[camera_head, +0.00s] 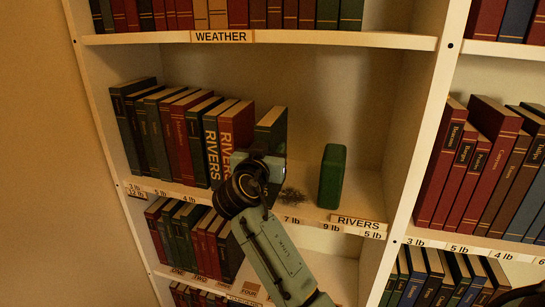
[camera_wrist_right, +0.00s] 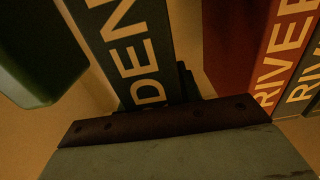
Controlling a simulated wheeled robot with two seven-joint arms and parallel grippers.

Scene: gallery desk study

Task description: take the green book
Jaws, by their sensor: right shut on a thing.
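A dark green book (camera_head: 272,128) stands at the right end of the row on the RIVERS shelf, slightly apart from a red book (camera_head: 237,127) marked RIVERS. My right gripper (camera_head: 264,170) reaches in from below and is shut on the dark green book's lower part, hiding its lower spine. In the right wrist view the book (camera_wrist_right: 138,45) shows large pale letters, partly "DEN", and a dark finger lies along its side. The book appears to rest on the shelf; its bottom is hidden. My left gripper is not in view.
A plain green rounded block (camera_head: 332,177) stands to the right of the book. A small dark spiky thing (camera_head: 293,196) lies between them. More books (camera_head: 150,130) fill the shelf's left side. The shelf's side wall (camera_head: 410,130) bounds the right; bare shelf lies around the block.

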